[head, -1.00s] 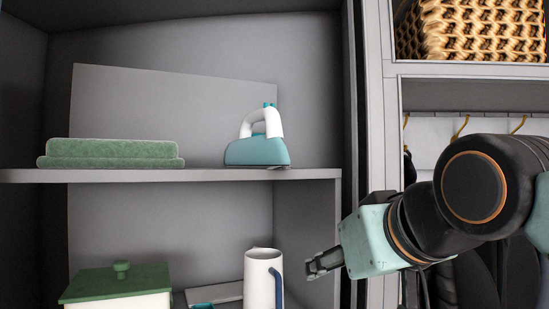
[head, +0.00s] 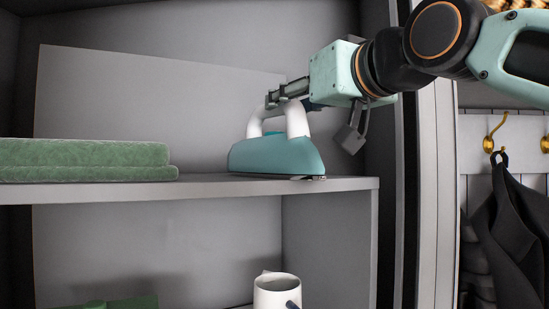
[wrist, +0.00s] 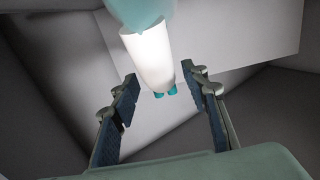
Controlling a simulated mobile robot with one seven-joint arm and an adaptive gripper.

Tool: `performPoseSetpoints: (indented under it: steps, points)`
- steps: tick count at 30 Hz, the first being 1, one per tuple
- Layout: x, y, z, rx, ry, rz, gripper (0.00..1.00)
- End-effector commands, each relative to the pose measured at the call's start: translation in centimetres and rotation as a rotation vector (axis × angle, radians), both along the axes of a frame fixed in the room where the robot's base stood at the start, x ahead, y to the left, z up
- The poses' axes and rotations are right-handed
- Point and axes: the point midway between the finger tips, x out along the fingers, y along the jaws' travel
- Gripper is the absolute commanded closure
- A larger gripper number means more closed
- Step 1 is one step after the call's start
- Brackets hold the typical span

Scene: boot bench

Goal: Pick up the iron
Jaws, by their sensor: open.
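The iron (head: 277,155) has a teal body and a white arched handle. It stands on the upper shelf (head: 225,189), near the shelf's right end. My gripper (head: 275,97) is at the top of the handle, reaching in from the right. In the wrist view, the white handle (wrist: 150,58) runs between the two open fingers (wrist: 162,100), with a gap on each side. The blurred teal part at the top of that view is close to the camera. The far part of the handle top is hidden behind my fingers in the head view.
Folded green towels (head: 85,160) lie on the shelf to the left of the iron. A white jug (head: 277,292) and a green lid (head: 125,303) stand below the shelf. The cabinet's right side is close to my arm. A dark coat (head: 510,235) hangs at the right.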

Motion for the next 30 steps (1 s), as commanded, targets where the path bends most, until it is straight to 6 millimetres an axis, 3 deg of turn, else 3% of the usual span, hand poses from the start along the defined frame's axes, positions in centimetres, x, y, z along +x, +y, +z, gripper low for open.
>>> performPoseSetpoints:
  steps: [15,24,30]
  points:
    - [4.9,3.1,0.1,-0.002,0.001,0.001,0.58]
    - [5.4,3.2,-0.1,0.000,0.000,-0.001,0.58]
    - [5.4,3.2,-0.1,0.000,0.000,-0.001,0.78]
